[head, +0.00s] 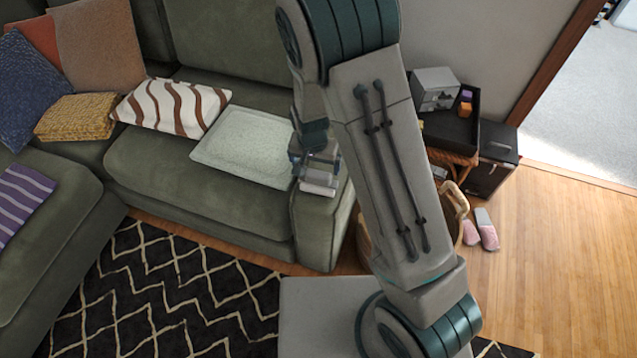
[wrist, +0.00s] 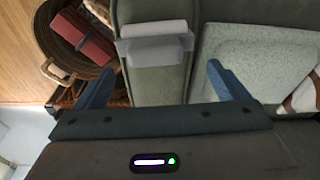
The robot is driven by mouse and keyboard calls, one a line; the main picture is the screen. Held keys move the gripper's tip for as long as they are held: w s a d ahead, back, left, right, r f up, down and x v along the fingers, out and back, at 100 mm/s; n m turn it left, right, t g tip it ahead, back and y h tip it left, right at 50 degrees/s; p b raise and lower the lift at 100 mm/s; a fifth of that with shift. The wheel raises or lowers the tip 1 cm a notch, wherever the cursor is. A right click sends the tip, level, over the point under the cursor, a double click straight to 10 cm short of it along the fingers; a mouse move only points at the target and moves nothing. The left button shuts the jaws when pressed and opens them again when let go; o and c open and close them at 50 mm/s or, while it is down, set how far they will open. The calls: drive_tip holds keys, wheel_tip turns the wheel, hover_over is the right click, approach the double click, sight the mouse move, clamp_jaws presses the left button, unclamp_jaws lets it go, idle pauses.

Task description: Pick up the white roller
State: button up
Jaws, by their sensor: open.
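The white roller (wrist: 155,31) lies across the top of the green sofa's armrest. It looks like a pale cylinder along a light grey block-like part. In the head view its pale end (head: 318,188) shows just below my gripper, and the rest is partly hidden. My gripper (wrist: 160,68) is open and empty, pointing down over the armrest. In the wrist view the roller is ahead of the fingertips and sideways between them, not inside the jaws. I cannot tell the exact height gap.
The green sofa (head: 175,185) holds a pale square cushion (head: 243,146) beside the armrest and several pillows. A wicker basket (wrist: 52,72) with a red item (wrist: 82,38) stands beyond the armrest. A black tray (head: 462,125) on a side table and pink slippers (head: 486,230) are right.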

sight(318, 174)
drive_tip(key=shift+w+d+f+p, duration=0.15)
drive_tip(key=shift+d+f, duration=0.1)
drive_tip(key=shift+f, duration=1.1)
drive_tip(key=shift+d+f+p, duration=0.15)
drive_tip(key=shift+d+f, duration=0.05)
drive_tip(key=shift+f, duration=1.15)
drive_tip(key=shift+w+f, duration=0.1)
drive_tip(key=shift+f, duration=0.4)
drive_tip(key=shift+c, duration=0.3)
drive_tip(key=c, duration=1.1)
drive_tip(key=shift+o, duration=0.2)
drive_tip(key=shift+r, duration=0.15)
wheel_tip(318, 174, up, 4)
drive_tip(key=shift+a+f, duration=0.1)
drive_tip(key=shift+f, duration=0.1)
drive_tip(key=d+r+b, duration=0.2)
drive_tip(key=d+r, duration=0.5)
drive_tip(key=d, duration=0.4)
drive_tip(key=shift+s+d, duration=0.4)
drive_tip(key=shift+s, duration=0.05)
